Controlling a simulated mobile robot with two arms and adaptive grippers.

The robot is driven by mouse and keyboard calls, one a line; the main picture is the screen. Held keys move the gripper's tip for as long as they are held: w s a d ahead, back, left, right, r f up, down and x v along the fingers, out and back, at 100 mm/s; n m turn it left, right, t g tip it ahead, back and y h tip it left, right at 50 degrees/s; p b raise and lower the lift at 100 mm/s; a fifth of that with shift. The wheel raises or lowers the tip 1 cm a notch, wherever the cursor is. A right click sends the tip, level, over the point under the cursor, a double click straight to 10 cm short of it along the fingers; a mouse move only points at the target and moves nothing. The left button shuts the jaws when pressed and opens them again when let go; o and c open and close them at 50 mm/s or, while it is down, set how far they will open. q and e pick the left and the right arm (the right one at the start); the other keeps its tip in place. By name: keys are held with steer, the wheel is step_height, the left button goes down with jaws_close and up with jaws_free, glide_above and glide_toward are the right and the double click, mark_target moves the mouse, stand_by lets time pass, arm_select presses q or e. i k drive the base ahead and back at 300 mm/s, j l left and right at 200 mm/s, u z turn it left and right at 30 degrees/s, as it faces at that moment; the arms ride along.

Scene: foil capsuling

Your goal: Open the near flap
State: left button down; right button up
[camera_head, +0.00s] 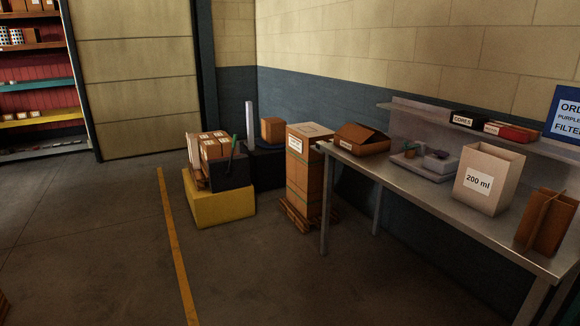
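Neither of my grippers shows in the head view. A low brown cardboard box (360,139) stands at the far left end of the metal table (404,178), and a raised flap shows on it. A tall pale carton labelled "200 ml" (489,177) stands upright farther right, its top open. A brown cardboard piece with crossed panels (547,221) stands at the table's right end. I cannot tell which flap is the near one.
A grey tray with small items (424,165) sits mid-table. A shelf behind holds a dark "CORES" box (466,119) and a red box (511,131). A tall strapped carton stack (304,170) and a yellow block (218,204) stand left.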

mark_target(358, 135)
steer(key=i, duration=2.05)
steer(key=i+j+z, duration=0.1)
steer(key=i+z, duration=0.25)
steer(key=i, duration=0.15)
steer(key=i+j+z, duration=0.35)
steer(key=i, duration=0.2)
steer(key=i+j+z, duration=0.25)
steer(key=i+z, duration=0.15)
steer(key=i, duration=0.05)
